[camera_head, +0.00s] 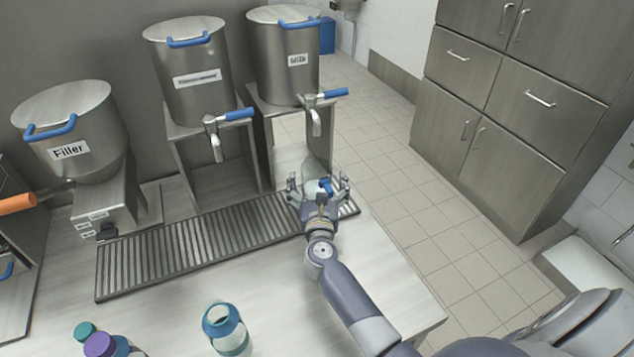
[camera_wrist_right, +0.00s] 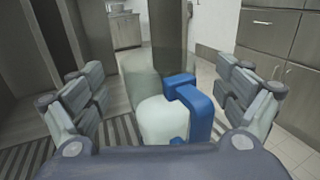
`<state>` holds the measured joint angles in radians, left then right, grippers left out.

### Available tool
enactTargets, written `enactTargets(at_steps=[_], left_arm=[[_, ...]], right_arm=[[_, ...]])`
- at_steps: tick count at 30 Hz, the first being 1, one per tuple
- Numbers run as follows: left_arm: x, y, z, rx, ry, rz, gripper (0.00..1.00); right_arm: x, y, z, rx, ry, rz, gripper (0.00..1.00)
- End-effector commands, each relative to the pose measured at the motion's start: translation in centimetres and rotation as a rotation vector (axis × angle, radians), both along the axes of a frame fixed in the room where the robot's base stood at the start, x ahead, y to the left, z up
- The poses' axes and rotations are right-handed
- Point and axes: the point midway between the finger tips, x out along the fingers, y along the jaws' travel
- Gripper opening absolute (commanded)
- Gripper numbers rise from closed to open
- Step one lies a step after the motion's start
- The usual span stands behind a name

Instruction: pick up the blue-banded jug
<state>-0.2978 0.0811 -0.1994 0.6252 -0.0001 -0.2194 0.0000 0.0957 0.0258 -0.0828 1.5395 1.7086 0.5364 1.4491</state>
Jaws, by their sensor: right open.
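A pale, see-through jug (camera_head: 314,171) with a blue handle stands at the right end of the drip grate, below the Milk tank's tap. In the right wrist view the jug (camera_wrist_right: 156,122) is straight ahead, with its blue handle (camera_wrist_right: 192,102) facing me. Whether it has a blue band cannot be told. My right gripper (camera_head: 319,184) is open, with one finger on each side of the jug. In the right wrist view the fingers (camera_wrist_right: 160,85) are spread wide, with visible gaps to the jug. My left gripper is not in view.
Steel tanks, including Filler (camera_head: 70,130) and Milk (camera_head: 285,60), line the back of the counter behind the drip grate (camera_head: 180,250). A teal-rimmed container (camera_head: 222,318) and capped bottles (camera_head: 98,343) stand at the front. The counter's right edge is close to my right arm.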

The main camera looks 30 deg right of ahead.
Motion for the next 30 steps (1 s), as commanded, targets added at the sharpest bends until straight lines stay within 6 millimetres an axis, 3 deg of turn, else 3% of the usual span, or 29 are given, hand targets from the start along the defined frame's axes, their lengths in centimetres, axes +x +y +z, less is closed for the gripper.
enactTargets(at_steps=[4, 12, 13, 20, 30], left_arm=[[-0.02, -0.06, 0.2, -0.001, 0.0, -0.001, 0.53], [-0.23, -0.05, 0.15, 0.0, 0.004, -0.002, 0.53], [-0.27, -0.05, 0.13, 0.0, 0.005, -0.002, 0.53], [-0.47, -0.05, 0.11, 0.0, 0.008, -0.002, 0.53], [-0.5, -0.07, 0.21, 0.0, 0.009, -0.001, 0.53]], right_arm=[[1.3, -0.53, 0.05, 0.0, -0.001, 0.001, 0.93], [1.5, -0.66, -0.09, 0.0, 0.001, 0.001, 0.93], [1.5, -0.65, -0.09, 0.0, 0.001, 0.001, 0.91], [1.48, -0.65, -0.09, 0.0, 0.001, 0.001, 0.39], [1.52, -0.63, 0.11, 0.0, -0.001, 0.001, 0.38]])
